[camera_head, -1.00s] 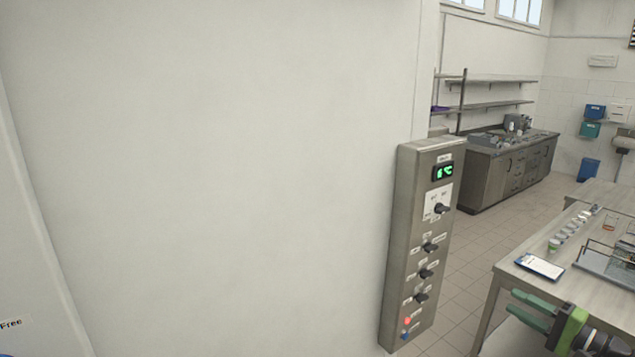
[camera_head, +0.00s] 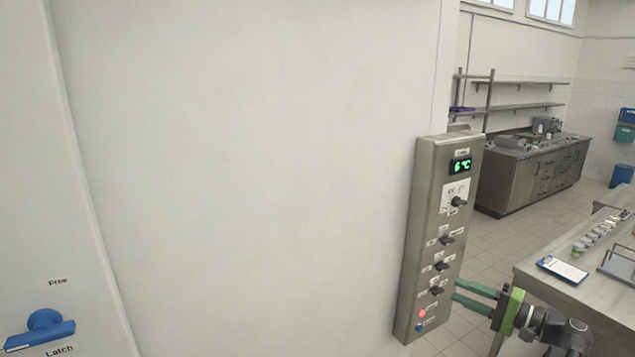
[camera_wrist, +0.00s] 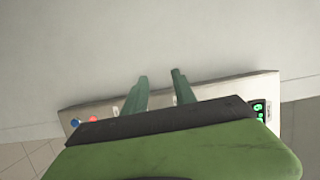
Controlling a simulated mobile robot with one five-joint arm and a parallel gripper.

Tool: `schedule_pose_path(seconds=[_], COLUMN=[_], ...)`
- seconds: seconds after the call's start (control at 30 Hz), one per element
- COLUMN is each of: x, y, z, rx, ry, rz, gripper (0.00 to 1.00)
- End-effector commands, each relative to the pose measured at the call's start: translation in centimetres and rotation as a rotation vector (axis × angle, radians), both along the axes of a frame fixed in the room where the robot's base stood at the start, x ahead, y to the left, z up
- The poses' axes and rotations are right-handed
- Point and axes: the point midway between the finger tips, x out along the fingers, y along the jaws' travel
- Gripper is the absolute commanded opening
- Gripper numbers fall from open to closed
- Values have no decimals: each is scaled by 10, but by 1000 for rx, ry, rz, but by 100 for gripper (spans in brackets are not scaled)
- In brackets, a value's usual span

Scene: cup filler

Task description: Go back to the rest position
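My gripper (camera_head: 455,290) has two green fingers and sits at the right edge of the steel control panel (camera_head: 434,190), near its lower end. The fingers are apart with nothing between them. In the wrist view my gripper (camera_wrist: 160,77) also shows both fingers spread, with the panel (camera_wrist: 245,88) lying across behind them. I cannot tell whether the fingertips touch the panel.
The panel has a green display (camera_head: 460,166), several black knobs, a red light (camera_head: 422,313) and a blue button (camera_head: 419,328). A blue handle (camera_head: 40,330) marked Free and Latch is at lower left. A steel table (camera_head: 600,290) stands at right.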

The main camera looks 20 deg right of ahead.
Motion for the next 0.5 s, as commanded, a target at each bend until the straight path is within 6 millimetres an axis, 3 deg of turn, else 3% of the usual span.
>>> schedule_pose_path(seconds=[0.17,0.3,0.4,0.5], x=[63,98,106,100], y=[109,221,300,373], z=[-32,-76,-114,-156], rx=[-46,-147,-258,-404], ry=[67,173,260,349], rz=[209,405,545,677], gripper=[33,33,33,33])
